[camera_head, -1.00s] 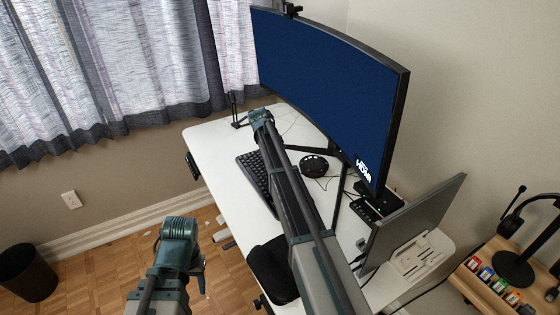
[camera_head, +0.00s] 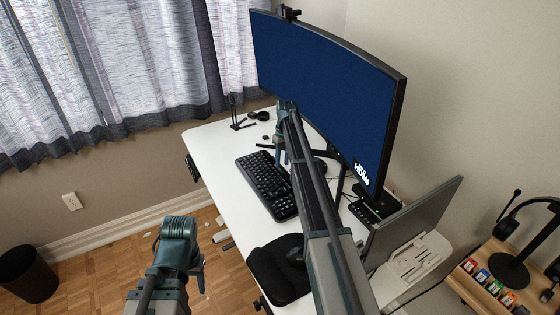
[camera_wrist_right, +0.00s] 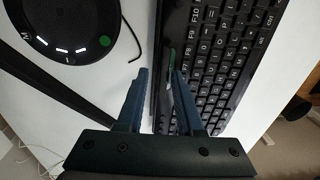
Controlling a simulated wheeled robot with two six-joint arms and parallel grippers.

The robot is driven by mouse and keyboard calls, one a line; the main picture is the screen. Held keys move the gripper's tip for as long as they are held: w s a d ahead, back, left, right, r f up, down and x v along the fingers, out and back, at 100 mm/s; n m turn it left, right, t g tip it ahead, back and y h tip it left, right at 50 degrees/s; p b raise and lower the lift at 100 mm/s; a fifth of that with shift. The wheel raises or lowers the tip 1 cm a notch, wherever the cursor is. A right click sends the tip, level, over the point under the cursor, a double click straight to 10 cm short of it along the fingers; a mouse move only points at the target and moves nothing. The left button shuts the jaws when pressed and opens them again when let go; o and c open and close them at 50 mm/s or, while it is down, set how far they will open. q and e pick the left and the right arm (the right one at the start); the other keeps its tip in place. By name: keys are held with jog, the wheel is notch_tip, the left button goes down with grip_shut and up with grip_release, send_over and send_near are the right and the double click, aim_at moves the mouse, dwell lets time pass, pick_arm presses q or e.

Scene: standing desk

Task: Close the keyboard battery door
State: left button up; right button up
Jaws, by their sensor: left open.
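The black keyboard (camera_head: 262,178) lies on the white desk. In the right wrist view its keys (camera_wrist_right: 215,60) and dark rear edge show, with a small green mark (camera_wrist_right: 172,58) on that edge. I cannot make out the battery door for certain. My right gripper (camera_head: 281,158) points down at the keyboard's rear edge. In the right wrist view my right gripper (camera_wrist_right: 160,75) has its fingers apart, with the rear edge behind and between them; I cannot tell whether they touch it. My left gripper (camera_head: 200,272) hangs low beside the desk, away from the keyboard, and is open.
A round black device (camera_wrist_right: 68,28) sits behind the keyboard, with a cable beside it. The large curved monitor (camera_head: 325,85) stands at the back. The left part of the desk (camera_head: 215,145) is clear.

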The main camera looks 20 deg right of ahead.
notch_tip(320, 180, up, 13)
jog(key=d+p, duration=0.2)
jog(key=p, duration=1.1)
jog(key=s+a+f+n+h+b, duration=0.1)
jog(key=s+a+f+b, duration=0.1)
jog(key=s+a, duration=2.4)
jog(key=shift+a+f+n, duration=0.3)
jog(key=shift+a+f, duration=0.05)
jog(key=shift+a, duration=0.25)
